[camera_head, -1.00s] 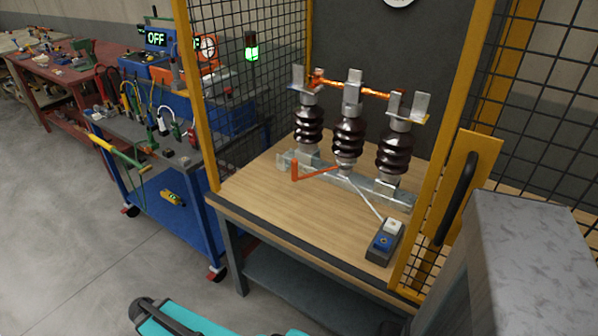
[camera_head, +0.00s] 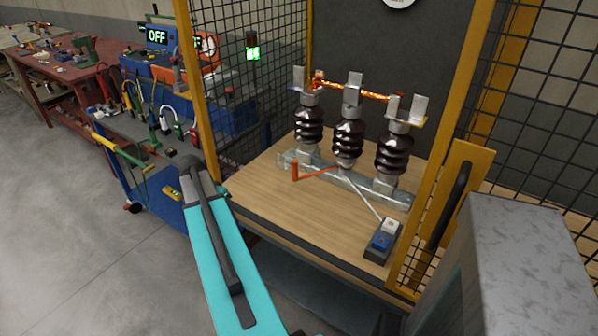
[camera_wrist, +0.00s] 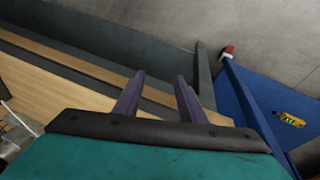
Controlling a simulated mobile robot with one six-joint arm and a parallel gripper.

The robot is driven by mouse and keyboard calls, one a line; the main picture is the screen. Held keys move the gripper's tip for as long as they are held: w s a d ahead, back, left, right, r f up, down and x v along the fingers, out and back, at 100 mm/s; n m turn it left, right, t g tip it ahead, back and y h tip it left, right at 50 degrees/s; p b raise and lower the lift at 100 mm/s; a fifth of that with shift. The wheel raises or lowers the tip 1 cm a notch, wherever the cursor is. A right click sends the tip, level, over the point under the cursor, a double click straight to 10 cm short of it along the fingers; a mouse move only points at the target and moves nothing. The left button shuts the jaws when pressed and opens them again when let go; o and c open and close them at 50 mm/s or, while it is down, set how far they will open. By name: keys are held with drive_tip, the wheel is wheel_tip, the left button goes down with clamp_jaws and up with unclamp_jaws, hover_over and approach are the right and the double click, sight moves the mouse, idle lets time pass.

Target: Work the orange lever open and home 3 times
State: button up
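The orange lever (camera_head: 296,171) stands at the left front of the isolator frame (camera_head: 345,184) on the wooden bench. An orange arm runs from its foot to the right, toward the middle insulator. Three dark brown insulators stand on the frame, and a copper-coloured bar (camera_head: 352,90) spans their tops. My gripper shows in the wrist view with two purple fingers (camera_wrist: 158,95) apart and nothing between them. It is over the bench's front edge, away from the lever. In the head view my turquoise arm rises at the lower middle; the fingers cannot be made out there.
Yellow-framed mesh walls stand left and right of the bench (camera_head: 262,197); the front between them is open. A grey and blue box (camera_head: 382,243) sits at the bench's front right. A blue trolley with tools (camera_head: 150,160) stands to the left. A grey metal block (camera_head: 515,270) fills the lower right.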

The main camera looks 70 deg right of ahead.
drive_tip(key=s+d+r+m+p, duration=0.1)
drive_tip(key=s+d+r+m, duration=0.25)
drive_tip(key=d+r, duration=0.25)
drive_tip(key=s+d+r+m, duration=0.2)
drive_tip(key=s+d+r, duration=0.25)
drive_tip(key=r, duration=0.25)
wheel_tip(320, 180, up, 9)
drive_tip(key=m+h, duration=0.1)
drive_tip(key=m, duration=0.2)
hover_over(299, 178)
drive_tip(key=w+a, duration=0.3)
drive_tip(key=w, duration=0.1)
drive_tip(key=shift+a+g+p, duration=0.15)
drive_tip(key=shift+g+p, duration=0.25)
drive_tip(key=shift+p, duration=0.05)
drive_tip(key=shift+p+x, duration=1.25)
drive_tip(key=shift+x, duration=5.65)
drive_tip(key=shift+c, duration=0.3)
clamp_jaws()
